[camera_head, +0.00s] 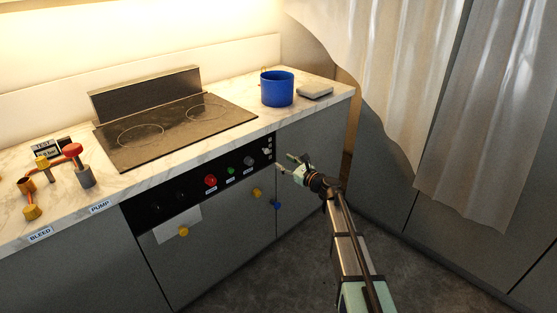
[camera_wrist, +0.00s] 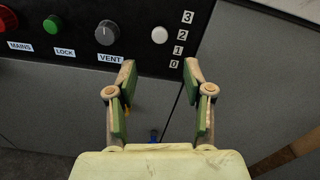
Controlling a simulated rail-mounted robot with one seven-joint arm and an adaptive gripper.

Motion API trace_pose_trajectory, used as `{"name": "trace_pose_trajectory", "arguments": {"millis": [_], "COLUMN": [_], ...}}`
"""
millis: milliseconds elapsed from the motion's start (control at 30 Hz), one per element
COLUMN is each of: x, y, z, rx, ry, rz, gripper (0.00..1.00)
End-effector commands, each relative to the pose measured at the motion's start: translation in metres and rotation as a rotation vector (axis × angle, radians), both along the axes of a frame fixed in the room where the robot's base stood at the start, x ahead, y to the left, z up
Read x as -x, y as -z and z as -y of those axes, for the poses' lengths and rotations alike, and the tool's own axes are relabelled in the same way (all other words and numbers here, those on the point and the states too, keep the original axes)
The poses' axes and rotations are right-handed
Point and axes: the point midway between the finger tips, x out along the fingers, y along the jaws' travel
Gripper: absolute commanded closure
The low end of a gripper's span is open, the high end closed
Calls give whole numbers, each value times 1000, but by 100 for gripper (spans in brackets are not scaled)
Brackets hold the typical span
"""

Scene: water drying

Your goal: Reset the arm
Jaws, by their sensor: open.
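My gripper (camera_head: 291,165) is open and empty in front of the black control panel (camera_head: 220,180) of the counter. In the wrist view my gripper (camera_wrist: 160,75) shows its two green-lined fingers spread apart, with nothing between them. Beyond the fingers are the vent knob (camera_wrist: 107,33), a white round button (camera_wrist: 159,35) and the printed numbers 3 to 0 (camera_wrist: 181,38). My arm reaches up from the lower right in the head view. I cannot tell whether a fingertip touches the panel.
A blue pot (camera_head: 277,90) and a grey block (camera_head: 315,92) stand on the marble counter right of the cooktop (camera_head: 170,125). A red-topped valve (camera_head: 83,170) and yellow fittings (camera_head: 30,200) are at left. White curtains (camera_head: 480,120) hang at right. The floor (camera_head: 290,270) looks clear.

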Motion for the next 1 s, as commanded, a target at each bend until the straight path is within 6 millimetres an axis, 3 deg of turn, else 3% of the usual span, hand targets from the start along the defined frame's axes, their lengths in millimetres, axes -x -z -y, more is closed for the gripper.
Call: {"name": "trace_pose_trajectory", "arguments": {"millis": [467,667,833,1000], "x": [6,10,46,114], "y": [0,2,35,119], "z": [6,2,-7,-3], "rx": [1,83,400,748], "ry": [-1,-25,-150,-360], "rz": [1,77,245,359], "gripper": [49,49,49,49]}}
